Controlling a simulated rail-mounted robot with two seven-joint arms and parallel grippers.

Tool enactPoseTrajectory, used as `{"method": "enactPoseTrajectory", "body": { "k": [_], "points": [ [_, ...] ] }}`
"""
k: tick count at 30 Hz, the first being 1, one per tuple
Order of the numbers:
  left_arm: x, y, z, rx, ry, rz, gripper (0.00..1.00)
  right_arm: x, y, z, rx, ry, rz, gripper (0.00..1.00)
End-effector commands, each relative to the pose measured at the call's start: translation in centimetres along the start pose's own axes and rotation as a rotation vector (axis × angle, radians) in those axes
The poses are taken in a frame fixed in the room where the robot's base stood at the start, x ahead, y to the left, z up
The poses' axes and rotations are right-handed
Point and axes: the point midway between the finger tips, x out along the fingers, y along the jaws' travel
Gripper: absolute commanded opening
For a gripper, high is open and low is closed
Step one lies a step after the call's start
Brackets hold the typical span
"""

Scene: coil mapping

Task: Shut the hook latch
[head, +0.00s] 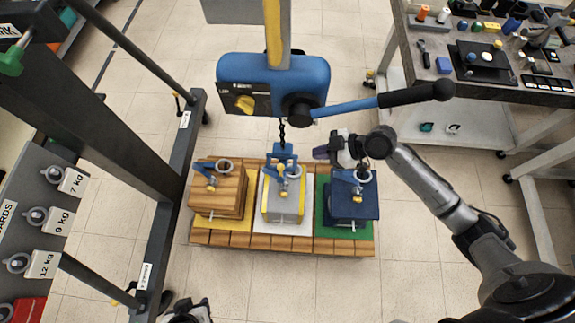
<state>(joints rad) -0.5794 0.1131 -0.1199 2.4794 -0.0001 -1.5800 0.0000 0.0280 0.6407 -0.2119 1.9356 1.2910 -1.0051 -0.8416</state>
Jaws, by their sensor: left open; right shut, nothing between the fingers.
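A blue hook (284,155) hangs on a short dark chain under the blue hoist (273,84). It is just above the grey block (284,205), the middle one of three. The latch on the hook is too small to make out, so I cannot tell how it stands. My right gripper (322,153) comes in from the right and is shut and empty, a little to the right of the hook and apart from it. My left gripper (190,310) is open at the bottom edge, partly cut off and far from the hook.
A wooden block (215,195) and a dark blue block (352,203) flank the grey one on a wooden pallet (270,241). The hoist's blue lever (345,107) reaches right above my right gripper. A dark frame (100,110) stands left; a cluttered bench (490,60) stands right.

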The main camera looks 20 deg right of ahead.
Motion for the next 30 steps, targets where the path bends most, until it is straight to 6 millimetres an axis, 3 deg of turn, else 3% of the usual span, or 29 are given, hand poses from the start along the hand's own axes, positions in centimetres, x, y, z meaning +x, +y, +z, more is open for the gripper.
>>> {"method": "enactPoseTrajectory", "body": {
  "k": [9, 14, 30],
  "points": [
    [-0.1, -0.1, 0.0, 0.005, 0.001, -0.004, 0.43, 0.1, 0.0, -0.1, 0.001, 0.0, -0.001, 0.0],
    [-0.3, -0.3, -0.1, 0.009, 0.0, -0.007, 0.43, 1.2, 0.0, -0.1, 0.003, 0.003, -0.001, 0.0],
    [-1.4, -0.3, -0.4, 0.007, 0.0, -0.006, 0.43, 10.5, -0.1, 0.3, 0.004, -0.001, -0.002, 0.0]
  ]
}}
